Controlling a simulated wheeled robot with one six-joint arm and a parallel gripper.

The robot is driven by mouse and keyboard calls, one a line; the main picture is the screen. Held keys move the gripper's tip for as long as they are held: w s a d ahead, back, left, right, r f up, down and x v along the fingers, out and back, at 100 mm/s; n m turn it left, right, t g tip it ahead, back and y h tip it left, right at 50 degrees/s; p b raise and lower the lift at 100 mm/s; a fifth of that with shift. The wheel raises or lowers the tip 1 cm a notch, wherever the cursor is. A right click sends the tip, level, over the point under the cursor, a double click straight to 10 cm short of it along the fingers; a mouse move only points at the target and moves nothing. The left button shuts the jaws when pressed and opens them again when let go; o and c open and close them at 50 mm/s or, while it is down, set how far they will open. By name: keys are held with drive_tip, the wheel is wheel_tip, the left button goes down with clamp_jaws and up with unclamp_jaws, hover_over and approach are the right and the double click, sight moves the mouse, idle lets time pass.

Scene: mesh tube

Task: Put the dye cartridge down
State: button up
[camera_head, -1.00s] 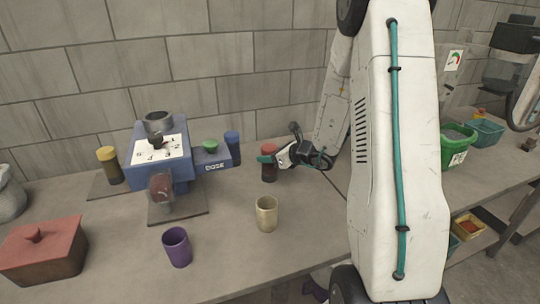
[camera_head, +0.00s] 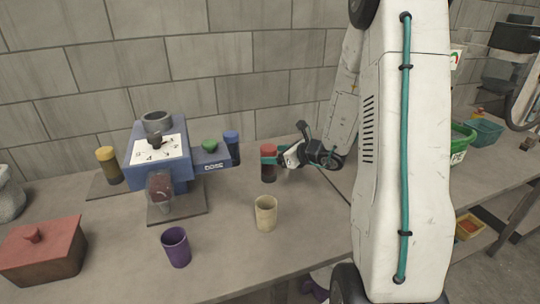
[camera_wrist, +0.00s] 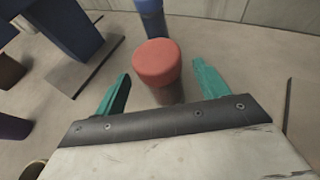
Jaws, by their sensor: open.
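A dye cartridge with a red cap (camera_head: 268,152) and a dark body stands upright on the table, right of the blue machine. In the wrist view its red cap (camera_wrist: 157,62) sits ahead of my gripper, centred between the fingers. My gripper (camera_head: 279,155) is just right of it in the head view. The two teal fingers (camera_wrist: 160,82) are spread apart, with a gap on each side of the cartridge. A blue-capped cartridge (camera_head: 232,148) and a yellow-capped cartridge (camera_head: 108,166) stand by the machine.
The blue dosing machine (camera_head: 143,158) has a dial, a green button (camera_head: 209,146) and a dark-filled glass (camera_head: 160,188). A beige cup (camera_head: 265,213), a purple cup (camera_head: 176,247) and a red-lidded box (camera_head: 42,250) stand in front. Table space around the cups is clear.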

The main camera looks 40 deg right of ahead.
drive_tip(key=v, duration=0.8)
drive_tip(key=s+a+r+n+g+y, duration=0.2)
drive_tip(key=a+r+n, duration=0.1)
drive_tip(key=a+n, duration=0.3)
drive_tip(key=s+a+r+n+g+y, duration=0.1)
drive_tip(key=s+a+r+n+g, duration=0.25)
drive_tip(key=a, duration=0.45)
drive_tip(key=s+a+r+n+g+y, duration=0.1)
drive_tip(key=a+r+n+g+y, duration=0.15)
drive_tip(key=a+n, duration=0.35)
drive_tip(key=s+a+r+n+g+h, duration=0.2)
drive_tip(key=s+a+n+g+h, duration=0.3)
drive_tip(key=s+n, duration=0.6)
drive_tip(key=s+d+r+n+t+h, duration=0.1)
drive_tip(key=s+d+r+n+h, duration=0.1)
drive_tip(key=s+n+h, duration=0.2)
drive_tip(key=s+n, duration=0.2)
drive_tip(key=s, duration=0.1)
drive_tip(key=shift+s+d+r+h, duration=0.15)
drive_tip(key=shift+s+d+h, duration=0.2)
drive_tip(key=shift+d, duration=0.05)
